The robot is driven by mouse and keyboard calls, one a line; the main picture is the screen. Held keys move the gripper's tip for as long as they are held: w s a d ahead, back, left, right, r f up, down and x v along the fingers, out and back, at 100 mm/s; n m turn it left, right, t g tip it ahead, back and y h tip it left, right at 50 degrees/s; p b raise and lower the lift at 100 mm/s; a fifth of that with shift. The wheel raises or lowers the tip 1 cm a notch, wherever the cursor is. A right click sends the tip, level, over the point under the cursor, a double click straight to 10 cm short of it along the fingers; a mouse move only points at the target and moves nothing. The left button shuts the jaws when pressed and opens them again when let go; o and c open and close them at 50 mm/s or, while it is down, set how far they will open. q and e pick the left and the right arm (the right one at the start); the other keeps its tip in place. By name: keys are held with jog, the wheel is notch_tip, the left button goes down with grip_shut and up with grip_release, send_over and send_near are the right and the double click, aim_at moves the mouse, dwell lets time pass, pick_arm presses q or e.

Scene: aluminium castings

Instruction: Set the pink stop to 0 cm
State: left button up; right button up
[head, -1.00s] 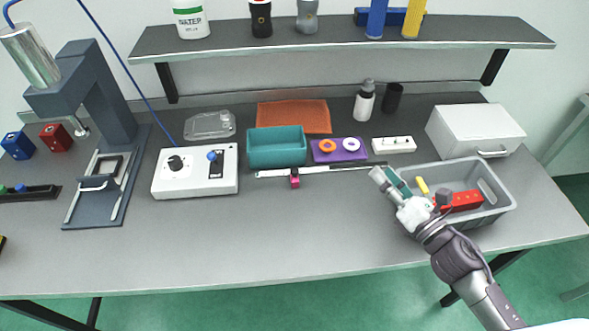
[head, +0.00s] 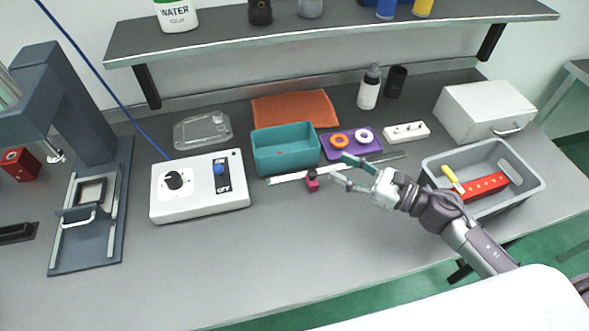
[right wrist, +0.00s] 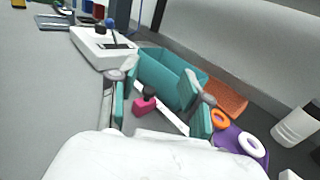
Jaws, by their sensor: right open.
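The pink stop (head: 312,182) sits on the ruler rail (head: 288,177), which lies flat on the table in front of the teal bin. Its dark knob is on top. My right gripper (head: 338,167) is open just to the right of the stop in the head view, its fingers pointing left towards it. In the right wrist view the pink stop (right wrist: 145,106) shows between the two spread fingers, ahead of the palm, with the rail (right wrist: 163,109) running past it. I cannot read the scale marks. My left gripper is not in view.
The teal bin (head: 285,143) and the purple tray (head: 362,152) with an orange and a white ring stand close behind the rail. A white control box (head: 205,203) is to the left, a grey crate (head: 530,190) to the right. The table front is clear.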

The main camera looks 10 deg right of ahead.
jog(key=b, duration=0.5)
send_near(312, 173)
jog(key=shift+x, duration=1.25)
jog(key=shift+w+f+b, duration=0.1)
jog(key=shift+f+b, duration=0.05)
jog(key=shift+b, duration=0.2)
jog(key=shift+w+a, duration=0.1)
jog(key=p+x, duration=0.1)
jog(key=x, duration=0.2)
jog(key=p+x, duration=0.1)
jog(key=x, duration=0.2)
jog(key=shift+r+p, duration=0.25)
jog(key=shift+p, duration=0.1)
jog(key=shift+w+a+f, duration=0.15)
jog(key=shift+w+a, duration=0.2)
jog(key=shift+a, duration=0.05)
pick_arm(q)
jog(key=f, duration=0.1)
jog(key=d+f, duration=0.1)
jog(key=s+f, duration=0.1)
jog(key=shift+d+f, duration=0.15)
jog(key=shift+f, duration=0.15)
pick_arm(e)
grip_shut()
